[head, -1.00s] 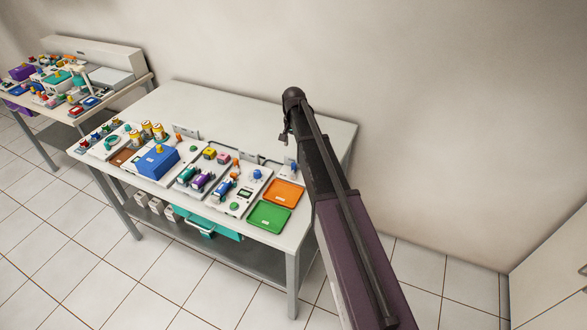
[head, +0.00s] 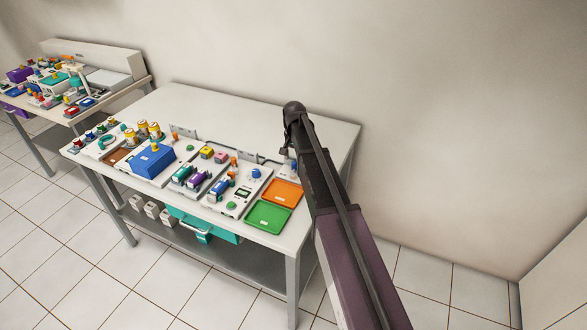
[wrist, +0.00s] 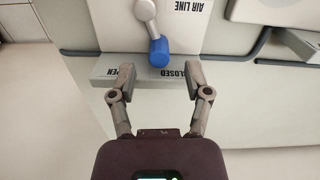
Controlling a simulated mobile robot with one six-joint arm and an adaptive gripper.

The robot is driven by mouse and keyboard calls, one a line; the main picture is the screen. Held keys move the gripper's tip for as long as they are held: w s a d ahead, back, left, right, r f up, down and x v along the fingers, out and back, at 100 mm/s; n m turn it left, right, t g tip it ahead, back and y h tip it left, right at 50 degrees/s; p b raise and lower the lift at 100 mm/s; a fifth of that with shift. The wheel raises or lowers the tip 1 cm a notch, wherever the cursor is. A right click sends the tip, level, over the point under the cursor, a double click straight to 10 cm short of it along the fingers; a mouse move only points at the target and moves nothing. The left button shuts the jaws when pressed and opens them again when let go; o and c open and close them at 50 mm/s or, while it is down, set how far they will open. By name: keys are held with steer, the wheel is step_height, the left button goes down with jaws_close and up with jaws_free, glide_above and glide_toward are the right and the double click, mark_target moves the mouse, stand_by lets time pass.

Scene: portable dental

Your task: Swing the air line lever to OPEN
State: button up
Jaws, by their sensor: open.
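The air line lever (wrist: 148,17) is a short metal arm with a blue knob (wrist: 159,52), on a white panel marked AIR LINE, in the wrist view. Below it a grey plate (wrist: 150,82) reads OPEN at left and CLOSED at right. The knob lies a little right of the plate's middle, nearer CLOSED. My gripper (wrist: 157,80) is open and empty, its two fingertips on either side of the knob and short of it. In the head view the lever's blue knob (head: 294,167) shows at the table's right end, beside my arm. My gripper is hidden there.
An orange tray (head: 283,191) and a green tray (head: 268,217) lie in front of the lever. A blue box (head: 152,163) and several coloured devices stand further left. The table's back strip is bare.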

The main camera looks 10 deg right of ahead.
mark_target(294, 162)
steer(key=shift+f+b, duration=1.25)
steer(key=shift+f, duration=0.3)
jaws_close()
